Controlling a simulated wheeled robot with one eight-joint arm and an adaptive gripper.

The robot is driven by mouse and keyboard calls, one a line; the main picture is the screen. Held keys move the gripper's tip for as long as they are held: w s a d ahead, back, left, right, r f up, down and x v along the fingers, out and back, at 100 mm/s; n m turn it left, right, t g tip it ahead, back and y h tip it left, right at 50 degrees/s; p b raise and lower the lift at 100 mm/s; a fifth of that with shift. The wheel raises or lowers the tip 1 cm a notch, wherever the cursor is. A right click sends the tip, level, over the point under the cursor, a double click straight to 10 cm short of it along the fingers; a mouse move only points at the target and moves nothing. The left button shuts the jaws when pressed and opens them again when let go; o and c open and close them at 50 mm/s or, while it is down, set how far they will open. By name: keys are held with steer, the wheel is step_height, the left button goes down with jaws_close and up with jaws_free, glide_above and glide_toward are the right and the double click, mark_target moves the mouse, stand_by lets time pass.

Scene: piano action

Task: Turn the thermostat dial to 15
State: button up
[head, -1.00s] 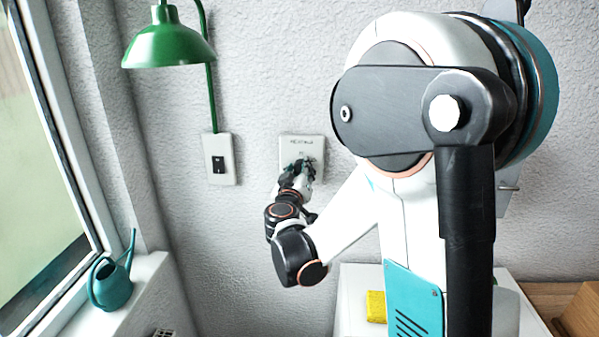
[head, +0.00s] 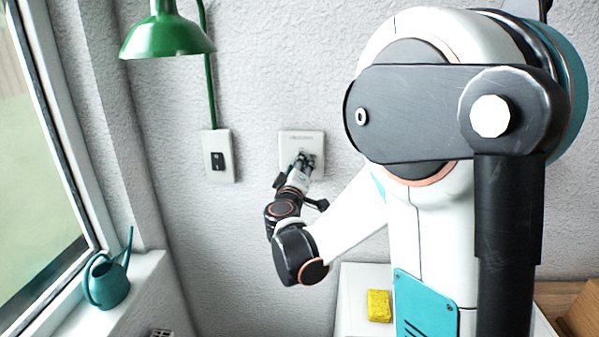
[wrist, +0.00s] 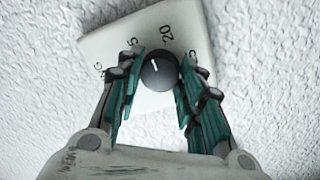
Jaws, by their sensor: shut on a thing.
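The thermostat plate (head: 314,140) is a white square on the wall, and it tilts in the wrist view (wrist: 110,50). Its dial (wrist: 160,71) is a dark round knob with a short white mark. The mark points up and left, roughly between the printed 15, whose first digit is unclear, and the 20. My gripper (wrist: 158,78) is shut on the dial, with one teal-padded finger on each side. In the head view my gripper (head: 301,163) covers the dial, so its mark cannot be read there.
A wall switch (head: 218,157) sits left of the thermostat, below a green lamp (head: 167,35). A teal watering can (head: 108,283) stands on the window sill. A yellow sponge (head: 379,306) lies on a white surface at lower right.

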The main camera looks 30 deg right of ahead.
steer(key=n+b, duration=0.1)
steer(key=n, duration=0.5)
steer(key=shift+f, duration=0.1)
stand_by(0.4)
steer(key=o, duration=1.1)
steer(key=shift+c, duration=0.2)
steer(key=v, duration=1.2)
steer(key=shift+f, duration=0.15)
steer(key=shift+s, duration=0.1)
